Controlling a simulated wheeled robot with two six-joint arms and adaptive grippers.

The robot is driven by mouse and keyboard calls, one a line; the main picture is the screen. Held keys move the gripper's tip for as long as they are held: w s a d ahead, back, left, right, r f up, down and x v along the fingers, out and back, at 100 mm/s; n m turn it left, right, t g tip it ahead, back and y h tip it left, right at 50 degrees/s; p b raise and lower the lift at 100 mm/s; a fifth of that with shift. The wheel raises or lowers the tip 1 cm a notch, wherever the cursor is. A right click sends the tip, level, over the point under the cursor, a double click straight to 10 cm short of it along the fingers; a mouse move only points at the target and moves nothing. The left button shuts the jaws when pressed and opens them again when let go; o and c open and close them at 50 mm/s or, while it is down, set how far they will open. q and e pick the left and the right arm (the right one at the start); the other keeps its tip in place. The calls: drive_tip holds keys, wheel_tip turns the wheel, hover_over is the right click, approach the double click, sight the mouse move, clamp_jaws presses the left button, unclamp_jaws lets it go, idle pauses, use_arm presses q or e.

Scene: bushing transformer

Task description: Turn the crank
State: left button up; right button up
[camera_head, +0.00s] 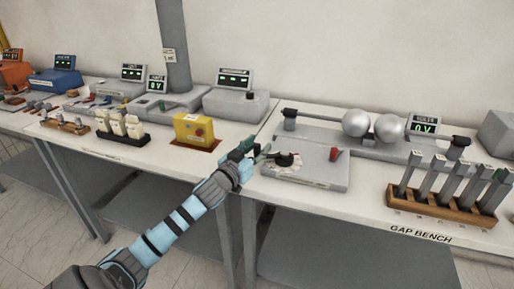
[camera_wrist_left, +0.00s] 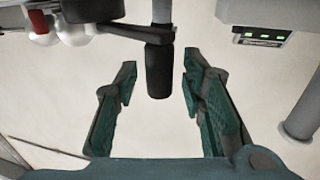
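The crank has a black grip (camera_wrist_left: 160,70), which shows in the left wrist view, and a dark arm at the top left of that view. In the head view the dark crank hub (camera_head: 288,160) sits on a grey box (camera_head: 312,173) at the left end of the gap bench. My left gripper (camera_head: 253,151) is at the left side of this box. In the left wrist view its green fingers (camera_wrist_left: 158,80) are apart, with the grip's end between them and a gap on both sides. My right gripper is not in view.
A red lever (camera_head: 335,154) stands on the same box. Two metal spheres (camera_head: 372,124) are behind it. A yellow box (camera_head: 193,130) stands to the left, and a wooden rack (camera_head: 440,208) with grey posts to the right. A grey display unit (camera_head: 236,100) is behind.

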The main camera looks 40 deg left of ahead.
use_arm(q)
drive_tip(key=s+d, duration=0.1)
drive_tip(key=s, duration=1.1)
drive_tip(key=shift+d, duration=0.4)
drive_tip(key=shift+a+f, duration=0.1)
